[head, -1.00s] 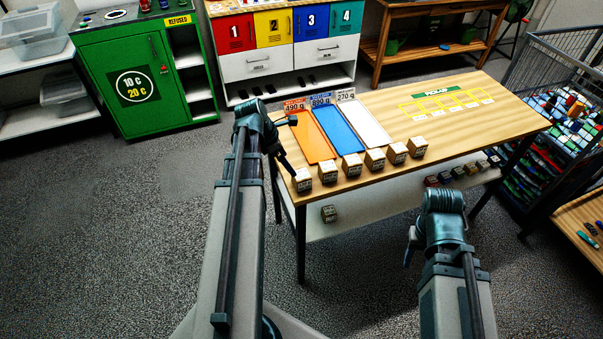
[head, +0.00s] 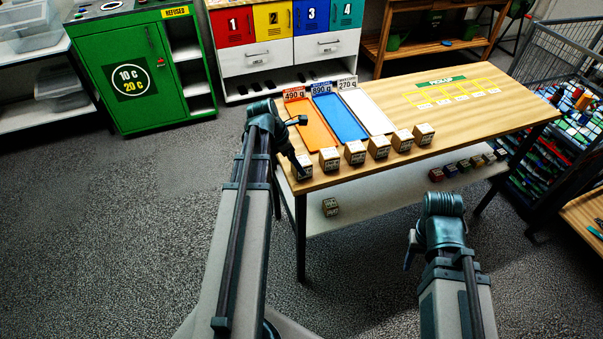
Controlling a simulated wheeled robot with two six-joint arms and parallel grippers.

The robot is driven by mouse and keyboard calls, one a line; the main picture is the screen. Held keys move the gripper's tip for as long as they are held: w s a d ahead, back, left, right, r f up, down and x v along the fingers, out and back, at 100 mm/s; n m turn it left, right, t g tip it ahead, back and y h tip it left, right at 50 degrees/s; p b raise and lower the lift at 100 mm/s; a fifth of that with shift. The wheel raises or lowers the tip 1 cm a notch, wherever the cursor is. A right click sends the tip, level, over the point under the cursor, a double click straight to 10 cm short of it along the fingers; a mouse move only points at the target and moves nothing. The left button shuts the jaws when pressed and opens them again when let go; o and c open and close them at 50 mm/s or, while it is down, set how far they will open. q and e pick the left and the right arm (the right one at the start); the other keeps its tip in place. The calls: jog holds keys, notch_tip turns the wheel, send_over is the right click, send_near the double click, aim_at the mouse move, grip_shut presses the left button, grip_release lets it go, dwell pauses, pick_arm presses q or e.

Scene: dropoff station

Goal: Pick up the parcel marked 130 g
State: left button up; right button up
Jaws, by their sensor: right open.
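Several small brown box parcels stand in a row along the front edge of the table (head: 468,120). They run from the leftmost parcel (head: 304,170) to the rightmost parcel (head: 423,135). Their labels are too small to read, so I cannot tell which is marked 130 g. My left gripper (head: 293,146) is at the table's left end, close to the leftmost parcel and partly overlapping it in view; its jaws are unclear. My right gripper (head: 411,249) is open, low in front of the table and apart from the parcels.
Orange (head: 312,125), blue (head: 340,118) and white (head: 367,112) trays lie behind the parcels, with signs 490 g, 890 g and 270 g. A pick-up grid (head: 450,91) is at right. A wire cart (head: 560,60) stands at right.

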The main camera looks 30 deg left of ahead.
pick_arm(q)
jog(key=shift+f, duration=0.1)
jog(key=b+x, duration=0.4)
jog(key=x, duration=0.1)
jog(key=shift+w+a+b, duration=0.15)
jog(key=shift+w+b, duration=0.2)
jog(key=shift+c, duration=0.4)
jog(key=c, duration=1.4)
jog(key=shift+r, duration=0.25)
